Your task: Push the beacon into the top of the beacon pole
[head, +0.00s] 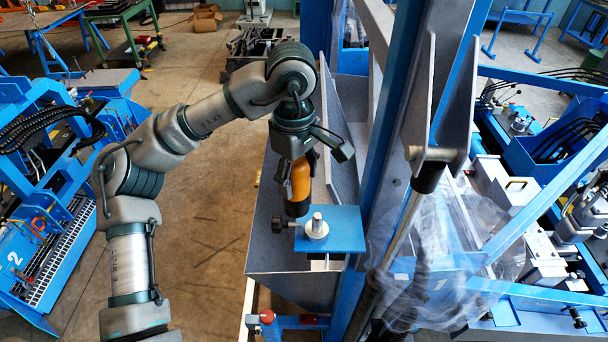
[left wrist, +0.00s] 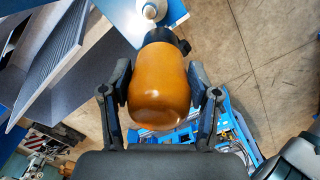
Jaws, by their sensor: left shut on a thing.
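The beacon has an orange dome (head: 301,181) and a black base, and hangs base down in my left gripper (head: 297,157). In the left wrist view the dome (left wrist: 158,88) sits between both fingers of the gripper (left wrist: 160,95), which is shut on it. The beacon pole (head: 317,227) is a short silver post with a round collar on a small blue plate. The beacon's base appears just left of and behind the pole's top, and I cannot tell the exact gap. The pole also shows at the top of the left wrist view (left wrist: 152,10). My right gripper is not in view.
A grey sloped hopper wall (head: 342,130) and a thick blue post (head: 385,160) stand close on the right. Open floor (head: 215,190) lies to the left.

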